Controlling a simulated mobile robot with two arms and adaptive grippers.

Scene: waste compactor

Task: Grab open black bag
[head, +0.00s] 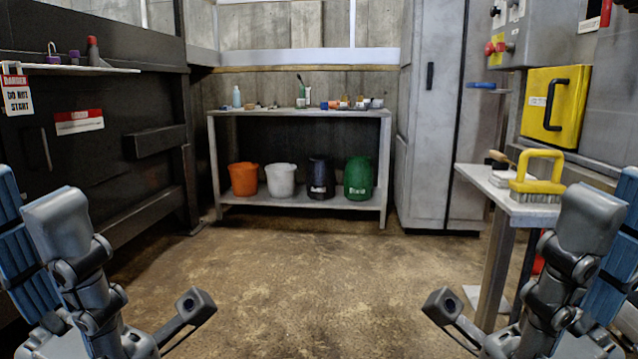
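A dark, nearly black upright container or bag (320,178) stands on the lower shelf of the bench at the back. I cannot tell whether it is a bag or a bin. No other clear black bag shows. My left gripper (128,262) is at the lower left, with its fingers spread wide and nothing between them. My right gripper (514,262) is at the lower right, also spread wide and empty. Both are close to me, far in front of the bench and apart from everything on it.
An orange bucket (243,179), a white bucket (281,180) and a green bin (358,178) share the lower shelf of the bench (300,114). At right, a side table (485,177) holds a yellow-handled brush (537,175). A black machine (110,160) stands left. The middle floor is clear.

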